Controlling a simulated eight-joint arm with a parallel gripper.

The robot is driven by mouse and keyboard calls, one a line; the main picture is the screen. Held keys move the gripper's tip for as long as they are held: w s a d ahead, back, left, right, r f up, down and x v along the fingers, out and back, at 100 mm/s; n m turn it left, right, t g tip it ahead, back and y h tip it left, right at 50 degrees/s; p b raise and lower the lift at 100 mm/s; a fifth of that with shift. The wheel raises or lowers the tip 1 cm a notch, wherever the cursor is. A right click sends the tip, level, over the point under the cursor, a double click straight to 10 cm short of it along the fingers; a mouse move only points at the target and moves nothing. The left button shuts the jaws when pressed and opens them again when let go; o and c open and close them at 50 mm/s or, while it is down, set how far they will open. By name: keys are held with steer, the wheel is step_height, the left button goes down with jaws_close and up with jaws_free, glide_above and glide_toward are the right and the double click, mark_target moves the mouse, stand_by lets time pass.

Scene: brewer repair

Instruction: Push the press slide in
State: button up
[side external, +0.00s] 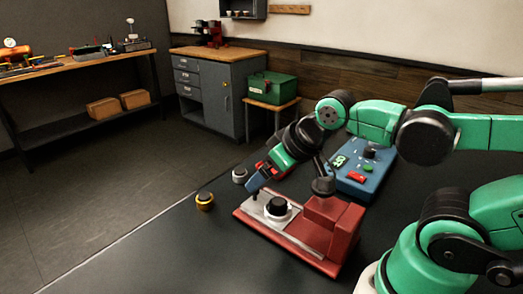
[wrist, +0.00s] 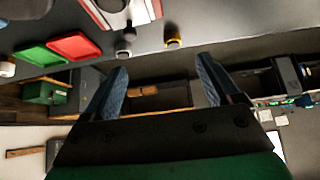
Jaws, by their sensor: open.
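The red press (side external: 330,218) stands on the dark table, its raised red block at the right end of a long base. A pale metal slide plate (side external: 252,209) lies along the base, with a black knob (side external: 278,205) on a white disc on it. My gripper (side external: 254,191) hangs tilted near the plate's far left end; I cannot tell whether it touches. In the wrist view my gripper (wrist: 162,66) has its two blue fingers wide apart, with nothing between them. Part of the press (wrist: 130,12) shows at that view's top edge.
A brass-coloured ring with a dark top (side external: 205,201) and a small grey-white part (side external: 239,175) stand left of the press. The table's front left is clear.

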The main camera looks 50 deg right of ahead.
stand_by(0.4)
steer(key=c, duration=0.3)
steer(key=w+d+f+m+g, duration=0.1)
steer(key=w+m+g, duration=0.1)
steer(key=w+d+f+m+g, duration=0.1)
steer(key=w+d+m+g, duration=0.1)
steer(key=w+m, duration=0.1)
steer(key=w+d+f+m+g, duration=0.1)
steer(key=w+m+g, duration=0.1)
steer(key=m, duration=0.1)
steer(key=shift+w+d+f+g, duration=0.2)
steer(key=shift+d+f+g, duration=0.05)
steer(key=shift+d+g, duration=0.05)
steer(key=shift+c, duration=0.2)
steer(key=shift+w+d+f+m+g, duration=0.2)
steer(key=shift+f+m+g, duration=0.1)
steer(key=shift+f+m, duration=0.2)
steer(key=shift+f, duration=2.8)
jaws_close()
